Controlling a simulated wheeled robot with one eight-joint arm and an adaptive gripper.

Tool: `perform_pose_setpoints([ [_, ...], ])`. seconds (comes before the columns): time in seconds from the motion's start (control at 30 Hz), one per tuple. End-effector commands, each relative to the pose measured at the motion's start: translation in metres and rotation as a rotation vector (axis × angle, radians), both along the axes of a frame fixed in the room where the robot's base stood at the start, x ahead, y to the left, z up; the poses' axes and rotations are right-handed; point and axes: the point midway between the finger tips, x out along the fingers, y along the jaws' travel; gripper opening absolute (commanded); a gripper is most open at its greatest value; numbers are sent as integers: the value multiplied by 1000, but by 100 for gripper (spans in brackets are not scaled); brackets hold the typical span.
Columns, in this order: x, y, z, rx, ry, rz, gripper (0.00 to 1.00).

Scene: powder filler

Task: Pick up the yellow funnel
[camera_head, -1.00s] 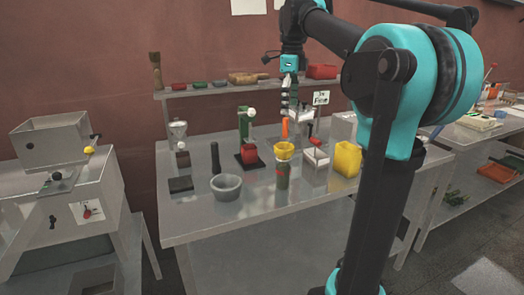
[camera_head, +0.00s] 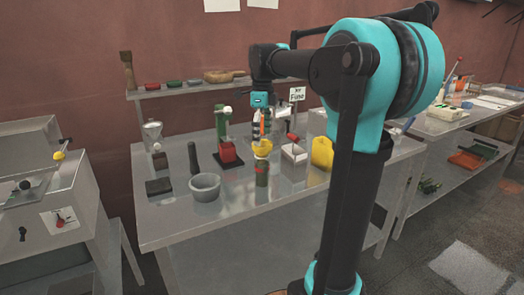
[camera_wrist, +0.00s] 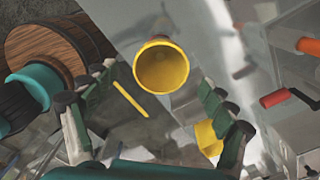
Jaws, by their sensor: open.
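In the wrist view, the round mouth of the funnel (camera_wrist: 162,68) faces the camera, between and slightly beyond my fingers. My gripper (camera_head: 261,122) is just above the funnel in the head view, pointing down. In the wrist view my gripper (camera_wrist: 158,82) is open, with one finger on each side and visible gaps to the funnel. The funnel's lower part is mostly hidden.
A white box (camera_head: 293,160) and a yellow canister (camera_head: 322,153) are right. A grey bowl (camera_head: 205,187) and dark pestle (camera_head: 193,158) stand further left.

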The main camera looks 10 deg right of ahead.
Motion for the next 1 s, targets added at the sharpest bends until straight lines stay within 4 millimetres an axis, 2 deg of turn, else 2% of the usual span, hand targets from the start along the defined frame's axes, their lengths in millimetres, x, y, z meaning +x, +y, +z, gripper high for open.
perform_pose_setpoints([
  [0.3,2,1,-42,0,0,0,84],
  [0.63,2,1,-48,0,0,0,84],
  [1.0,2,1,-48,0,0,0,38],
])
